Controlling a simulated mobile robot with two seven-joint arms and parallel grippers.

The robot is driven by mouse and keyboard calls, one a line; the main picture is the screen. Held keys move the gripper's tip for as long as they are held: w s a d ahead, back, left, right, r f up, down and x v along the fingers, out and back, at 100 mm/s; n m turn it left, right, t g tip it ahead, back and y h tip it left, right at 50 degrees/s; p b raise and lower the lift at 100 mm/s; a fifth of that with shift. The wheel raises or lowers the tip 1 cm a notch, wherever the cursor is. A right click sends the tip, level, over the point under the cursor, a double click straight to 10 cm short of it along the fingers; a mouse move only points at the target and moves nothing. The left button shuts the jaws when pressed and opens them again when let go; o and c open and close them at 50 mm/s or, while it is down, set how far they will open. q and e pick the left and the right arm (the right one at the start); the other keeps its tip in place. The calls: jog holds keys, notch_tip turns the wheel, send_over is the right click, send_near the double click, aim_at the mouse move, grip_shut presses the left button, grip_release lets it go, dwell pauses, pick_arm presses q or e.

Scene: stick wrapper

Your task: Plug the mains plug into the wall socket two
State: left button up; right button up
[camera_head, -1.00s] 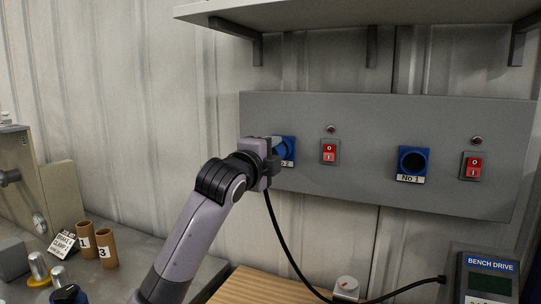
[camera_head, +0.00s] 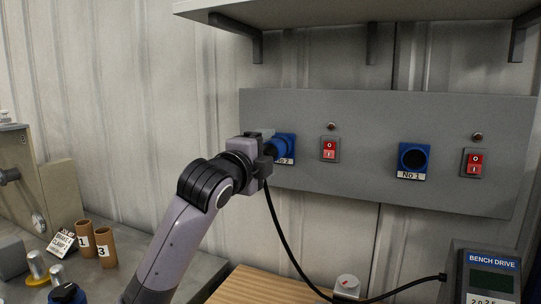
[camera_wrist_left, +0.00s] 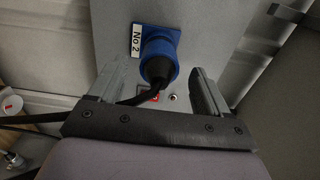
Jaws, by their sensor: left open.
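The wall socket two (camera_head: 290,147) is a blue square socket labelled No 2 at the left of the grey panel, partly hidden by my left gripper (camera_head: 268,152). The mains plug (camera_wrist_left: 158,68) has a blue round front and a black back end with a black cable. It sits at the face of the blue socket (camera_wrist_left: 172,35) in the left wrist view and looks inserted; its exact depth cannot be told. My left gripper is open, with one finger on each side of the plug and visible gaps between. My right gripper is not in view.
The grey panel (camera_head: 365,190) also carries socket No 1 (camera_head: 413,158) and two red switches (camera_head: 330,149) (camera_head: 475,163). The black cable (camera_head: 285,245) hangs down and runs to the bench drive box (camera_head: 490,278). A shelf (camera_head: 350,15) juts out above. Brown tubes (camera_head: 105,247) stand at lower left.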

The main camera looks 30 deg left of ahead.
pick_arm(q)
jog(key=shift+s, duration=1.55)
jog(key=shift+d, duration=0.1)
